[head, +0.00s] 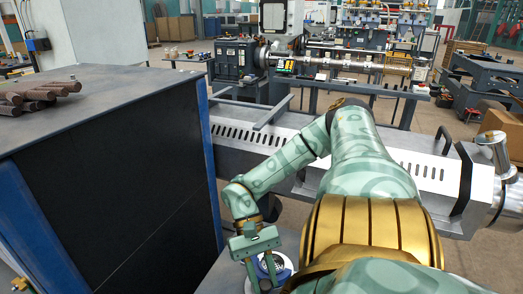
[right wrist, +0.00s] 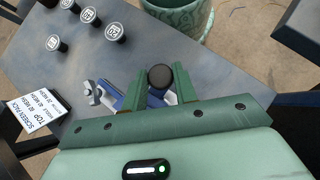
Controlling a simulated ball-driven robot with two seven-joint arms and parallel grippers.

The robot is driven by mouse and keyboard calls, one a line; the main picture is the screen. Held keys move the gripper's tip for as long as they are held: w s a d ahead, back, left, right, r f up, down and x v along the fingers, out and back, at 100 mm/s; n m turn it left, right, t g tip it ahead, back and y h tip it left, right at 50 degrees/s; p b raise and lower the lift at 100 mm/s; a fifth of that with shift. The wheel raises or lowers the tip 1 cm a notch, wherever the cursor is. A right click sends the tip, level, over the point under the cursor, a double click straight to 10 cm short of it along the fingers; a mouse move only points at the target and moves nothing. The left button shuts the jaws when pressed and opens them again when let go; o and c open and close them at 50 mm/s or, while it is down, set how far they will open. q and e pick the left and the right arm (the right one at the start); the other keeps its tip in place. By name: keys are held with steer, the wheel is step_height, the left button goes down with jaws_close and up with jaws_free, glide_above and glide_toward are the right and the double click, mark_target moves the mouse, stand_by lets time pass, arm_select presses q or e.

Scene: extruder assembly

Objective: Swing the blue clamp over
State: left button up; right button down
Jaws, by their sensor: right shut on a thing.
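In the right wrist view, the blue clamp (right wrist: 131,92) lies beyond my gripper, partly hidden by its fingers. A silver bolt-like part (right wrist: 93,90) sticks out at its left. My right gripper (right wrist: 162,82) is shut on a dark, round-ended handle (right wrist: 161,76) at the clamp, with one green finger on each side of it. In the head view, my right gripper (head: 262,262) is low in the middle, in front of a round grey part (head: 284,270) with blue on it. The clamp's hinge and far end are hidden. My left gripper is not in view.
In the head view, a tall dark cabinet (head: 120,170) stands close left of my right gripper, and a slotted grey machine housing (head: 260,135) lies behind.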

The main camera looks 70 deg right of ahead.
steer(key=shift+d, duration=0.1)
steer(key=c, duration=1.1)
jaws_free()
steer(key=shift+s, duration=0.1)
steer(key=b+v, duration=0.1)
steer(key=v, duration=1.1)
steer(key=shift+d, duration=0.1)
